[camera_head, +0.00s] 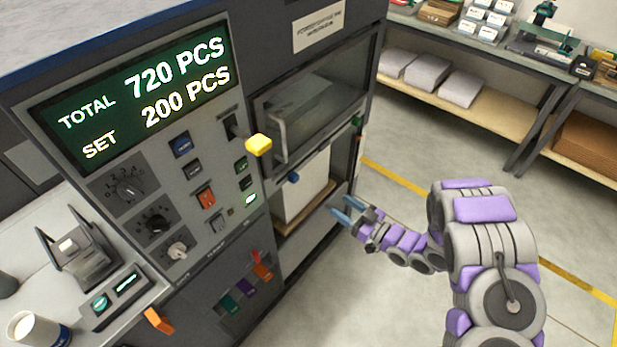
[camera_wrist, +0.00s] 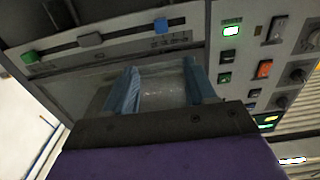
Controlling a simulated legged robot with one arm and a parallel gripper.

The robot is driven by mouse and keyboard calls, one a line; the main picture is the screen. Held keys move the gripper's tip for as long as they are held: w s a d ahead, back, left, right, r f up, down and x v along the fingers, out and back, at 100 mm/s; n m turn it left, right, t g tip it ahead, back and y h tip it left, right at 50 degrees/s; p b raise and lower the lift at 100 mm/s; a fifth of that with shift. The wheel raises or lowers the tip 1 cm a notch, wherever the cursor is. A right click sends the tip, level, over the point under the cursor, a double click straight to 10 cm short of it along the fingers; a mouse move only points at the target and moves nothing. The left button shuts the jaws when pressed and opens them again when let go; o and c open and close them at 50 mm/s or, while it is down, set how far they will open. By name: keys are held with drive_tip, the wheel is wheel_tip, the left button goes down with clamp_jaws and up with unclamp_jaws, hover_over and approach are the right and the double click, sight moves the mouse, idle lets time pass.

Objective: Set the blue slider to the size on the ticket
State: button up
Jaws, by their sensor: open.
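The blue slider (camera_head: 293,177) sits at the left end of a rail below the machine's glass window. In the wrist view the blue slider (camera_wrist: 161,25) is just beyond my fingers, beside small unreadable scale marks. A grey slider (camera_wrist: 91,39) and a green slider (camera_wrist: 29,57) share the rail. My gripper (camera_head: 340,208) is open and empty, right of and below the blue slider, apart from it. In the wrist view my gripper (camera_wrist: 160,76) shows two blue fingers spread apart. I cannot make out a ticket with a size in either view.
The display (camera_head: 130,95) reads TOTAL 720 PCS and SET 200 PCS. A yellow knob (camera_head: 258,145) sticks out left of the window. A white paper stack (camera_head: 307,187) stands in the bay below. An orange lever (camera_head: 158,321) juts at the lower left. The floor right is clear.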

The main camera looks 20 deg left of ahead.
sight(297, 178)
drive_tip(key=x, duration=0.6)
drive_tip(key=b+x, duration=0.1)
drive_tip(key=x, duration=0.5)
drive_tip(key=b+x, duration=0.1)
drive_tip(key=x, duration=0.5)
drive_tip(key=shift+s+a+f, duration=0.15)
drive_tip(key=shift+s+a, duration=0.1)
drive_tip(key=shift+a, duration=0.15)
drive_tip(key=shift+d, duration=0.6)
drive_tip(key=shift+c, duration=0.4)
drive_tip(key=shift+a, duration=0.25)
drive_tip(key=c, duration=0.6)
clamp_jaws()
